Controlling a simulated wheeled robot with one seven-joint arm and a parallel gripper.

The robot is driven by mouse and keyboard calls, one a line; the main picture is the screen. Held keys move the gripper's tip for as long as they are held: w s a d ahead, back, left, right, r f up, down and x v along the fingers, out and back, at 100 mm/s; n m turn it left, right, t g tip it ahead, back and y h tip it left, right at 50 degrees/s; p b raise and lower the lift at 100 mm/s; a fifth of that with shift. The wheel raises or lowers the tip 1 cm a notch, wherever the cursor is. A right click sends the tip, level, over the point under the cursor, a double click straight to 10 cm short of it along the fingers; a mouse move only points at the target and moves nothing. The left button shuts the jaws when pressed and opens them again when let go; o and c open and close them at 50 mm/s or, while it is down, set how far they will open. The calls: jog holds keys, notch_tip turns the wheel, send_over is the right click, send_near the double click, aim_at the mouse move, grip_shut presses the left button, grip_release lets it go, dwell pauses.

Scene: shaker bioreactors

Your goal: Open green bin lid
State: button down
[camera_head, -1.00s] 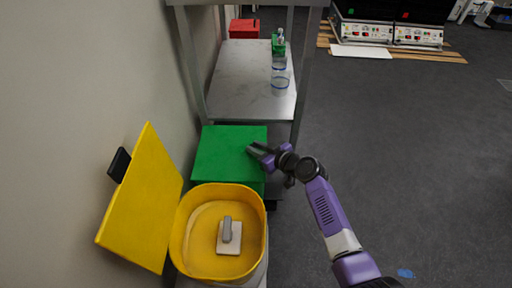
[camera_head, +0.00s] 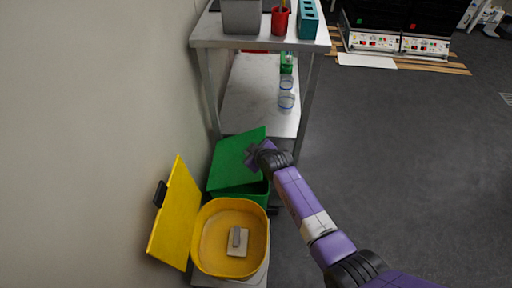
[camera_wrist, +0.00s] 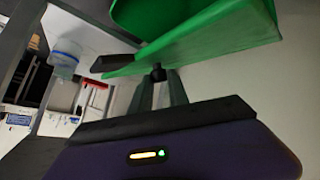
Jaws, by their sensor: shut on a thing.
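The green bin (camera_head: 258,194) stands behind the yellow bin, beside the wall. Its green lid (camera_head: 236,158) is tilted up, with its right side raised and a dark gap showing between lid and bin. My gripper (camera_head: 252,155) is at the raised right edge of the lid. In the wrist view my gripper (camera_wrist: 160,78) is shut on a small dark part at the lid's edge, and the green lid (camera_wrist: 215,40) fills the upper right. The fingertips are partly hidden in the head view.
An open yellow bin (camera_head: 205,232) stands in front, its yellow lid (camera_head: 177,215) leaning toward the wall. A metal table (camera_head: 262,100) with glass jars (camera_head: 286,103) on its lower shelf stands just behind the green bin. Open floor (camera_head: 410,150) lies to the right.

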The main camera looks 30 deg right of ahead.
jog(key=w+a+r+n+g+h+b, duration=0.2)
jog(key=w+a+r+h, duration=0.3)
jog(key=a, duration=0.5)
jog(key=shift+w+r+n+g+b, duration=0.35)
jog(key=shift+r+g, duration=0.35)
jog(key=shift+r, duration=0.4)
jog(key=shift+w+a, duration=0.1)
jog(key=shift+a, duration=0.05)
jog(key=c, duration=1.3)
grip_release()
jog(key=shift+o, duration=0.2)
jog(key=p+v, duration=0.2)
jog(key=v, duration=0.6)
jog(key=shift+p, duration=0.35)
